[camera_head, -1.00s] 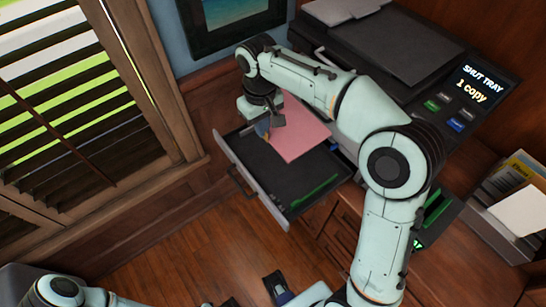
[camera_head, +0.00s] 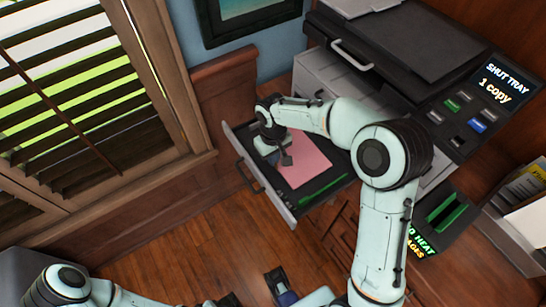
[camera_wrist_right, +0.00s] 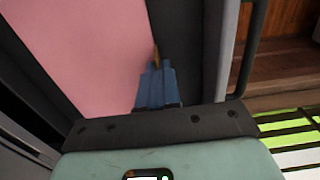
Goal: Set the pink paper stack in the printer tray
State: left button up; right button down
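The pink paper stack (camera_head: 308,163) appears to lie low inside the pulled-out printer tray (camera_head: 271,196), by its left part. I cannot tell whether all of it rests on the floor of the tray. My right gripper (camera_head: 287,158) is at the stack's left edge. In the right wrist view, its blue fingers (camera_wrist_right: 156,88) are close together at the edge of the pink stack (camera_wrist_right: 85,45) and seem shut on it. The printer (camera_head: 405,45) stands behind, its screen reading "SHUT TRAY 1 copy".
A green strip (camera_head: 325,190) lies along the tray's right side. A dark device with green slots (camera_head: 440,215) and a box of papers (camera_head: 515,215) stand to the right. The slatted window (camera_head: 75,110) is at left. Open floor (camera_head: 200,245) lies before the tray.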

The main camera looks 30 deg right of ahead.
jog(key=shift+f, duration=0.15)
jog(key=c, duration=1.8)
grip_release()
jog(key=shift+f, duration=0.15)
jog(key=o, duration=0.4)
jog(key=shift+o, duration=0.2)
notch_tip(320, 180, up, 12)
jog(key=p, duration=0.1)
jog(key=shift+r+p, duration=0.25)
jog(key=shift+p, duration=0.15)
